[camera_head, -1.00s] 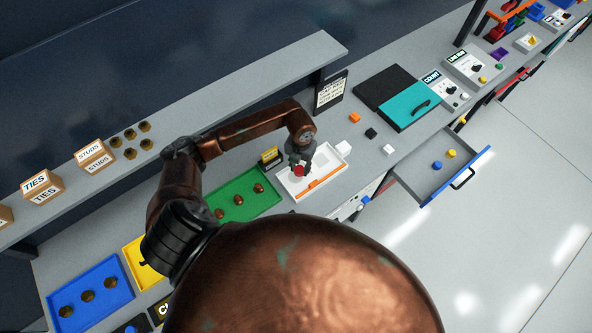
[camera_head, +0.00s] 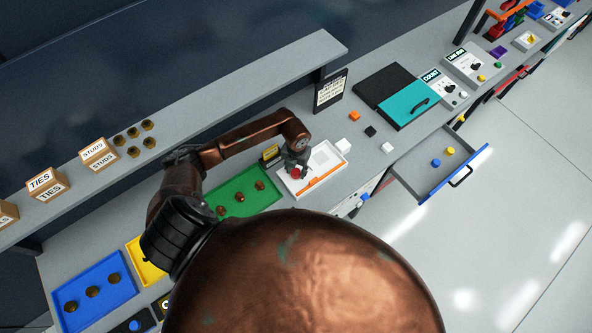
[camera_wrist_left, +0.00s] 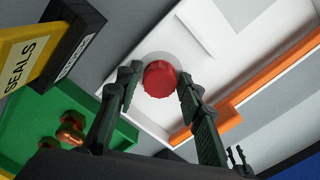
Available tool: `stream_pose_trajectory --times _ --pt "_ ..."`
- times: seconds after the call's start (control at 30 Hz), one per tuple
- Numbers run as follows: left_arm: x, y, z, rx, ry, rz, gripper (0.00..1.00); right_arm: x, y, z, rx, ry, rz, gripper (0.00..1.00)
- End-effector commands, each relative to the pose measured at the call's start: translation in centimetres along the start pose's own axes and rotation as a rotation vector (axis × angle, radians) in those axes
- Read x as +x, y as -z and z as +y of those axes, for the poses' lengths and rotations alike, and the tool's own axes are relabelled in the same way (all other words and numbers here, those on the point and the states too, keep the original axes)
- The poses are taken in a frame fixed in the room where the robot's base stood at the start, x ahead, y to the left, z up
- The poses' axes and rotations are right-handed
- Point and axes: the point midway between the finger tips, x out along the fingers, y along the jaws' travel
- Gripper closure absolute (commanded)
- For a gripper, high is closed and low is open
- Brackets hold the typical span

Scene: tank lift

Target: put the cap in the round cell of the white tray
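The red cap (camera_head: 296,173) is at the left part of the white tray (camera_head: 323,160) in the head view. My left gripper (camera_head: 297,165) points down over it, and its two dark fingers (camera_wrist_left: 158,82) close on either side of the red cap (camera_wrist_left: 160,79) in the left wrist view. A grey round patch shows around and behind the cap on the white tray (camera_wrist_left: 206,25); it looks like the round cell. I cannot tell whether the cap rests in it or hangs just above. My right gripper is not in view.
An orange bar (camera_head: 321,177) lies along the tray's near side. A green tray (camera_head: 243,197) with brown pieces adjoins on the left, with a yellow sign (camera_head: 270,153) behind. An open drawer (camera_head: 425,180) juts out.

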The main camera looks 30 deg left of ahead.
Motion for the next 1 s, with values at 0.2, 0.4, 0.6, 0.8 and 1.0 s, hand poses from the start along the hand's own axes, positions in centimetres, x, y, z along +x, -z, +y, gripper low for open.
stream_pose_trajectory --times 0.2,0.4,0.6,0.8,1.0 --pt "-0.1 0.0 0.0 0.000 0.000 0.000 0.64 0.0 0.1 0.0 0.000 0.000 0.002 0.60" --pt "-1.2 -0.1 0.0 0.001 -0.001 -0.003 0.64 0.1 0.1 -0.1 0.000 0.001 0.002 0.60" --pt "-5.0 -0.2 0.1 0.003 -0.003 -0.005 0.64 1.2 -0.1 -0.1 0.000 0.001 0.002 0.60" --pt "-9.1 -0.2 0.0 0.002 -0.001 -0.005 0.64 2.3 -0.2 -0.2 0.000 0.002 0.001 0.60" --pt "-11.6 0.0 0.0 0.001 0.000 -0.001 0.64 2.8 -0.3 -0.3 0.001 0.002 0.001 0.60"
